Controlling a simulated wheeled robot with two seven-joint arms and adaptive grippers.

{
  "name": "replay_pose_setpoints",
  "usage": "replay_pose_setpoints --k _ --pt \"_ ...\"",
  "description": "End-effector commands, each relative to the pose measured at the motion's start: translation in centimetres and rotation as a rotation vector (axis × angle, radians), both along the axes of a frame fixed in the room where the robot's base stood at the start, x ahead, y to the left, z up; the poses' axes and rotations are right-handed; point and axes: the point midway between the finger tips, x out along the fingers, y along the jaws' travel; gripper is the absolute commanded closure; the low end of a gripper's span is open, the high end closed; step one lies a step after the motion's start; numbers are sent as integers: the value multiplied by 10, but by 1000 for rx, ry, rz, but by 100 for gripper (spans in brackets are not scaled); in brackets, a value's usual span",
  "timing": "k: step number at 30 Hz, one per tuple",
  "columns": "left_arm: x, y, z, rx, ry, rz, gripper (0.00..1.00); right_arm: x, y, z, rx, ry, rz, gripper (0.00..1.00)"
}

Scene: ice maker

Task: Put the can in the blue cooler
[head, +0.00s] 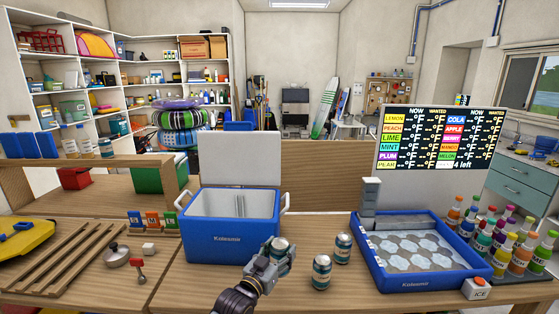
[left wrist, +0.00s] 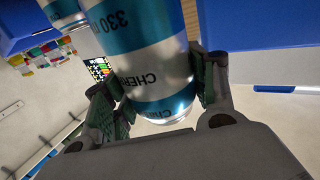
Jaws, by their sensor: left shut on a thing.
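The blue cooler (head: 222,242) stands open on the counter, its white lid (head: 240,158) raised behind it. My left gripper (head: 275,257) is in front of the cooler's right front corner. It is shut on a teal and silver can (head: 280,246). In the left wrist view the held can (left wrist: 145,55) sits between both finger pads of the gripper (left wrist: 155,90). Two similar cans, a front one (head: 321,271) and a back one (head: 343,247), stand upright on the counter to the right. My right gripper is not in view.
A blue ice tray (head: 415,284) stands at the right, with several coloured bottles (head: 520,255) beside it. An ICE button (head: 479,289) is at the front right. A pot lid (head: 116,255) and wooden slats (head: 50,262) lie left of the cooler.

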Motion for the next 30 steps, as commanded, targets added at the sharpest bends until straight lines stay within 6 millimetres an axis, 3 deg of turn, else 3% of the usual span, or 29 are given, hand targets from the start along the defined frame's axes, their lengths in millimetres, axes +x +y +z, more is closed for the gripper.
replay_pose_setpoints --k 15,24,30 --pt "-3 8 54 -4 -7 21 78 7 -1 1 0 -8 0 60" --pt "-2 38 105 -4 -8 86 78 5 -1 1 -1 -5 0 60" --pt "-6 69 125 -6 -2 157 78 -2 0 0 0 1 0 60"
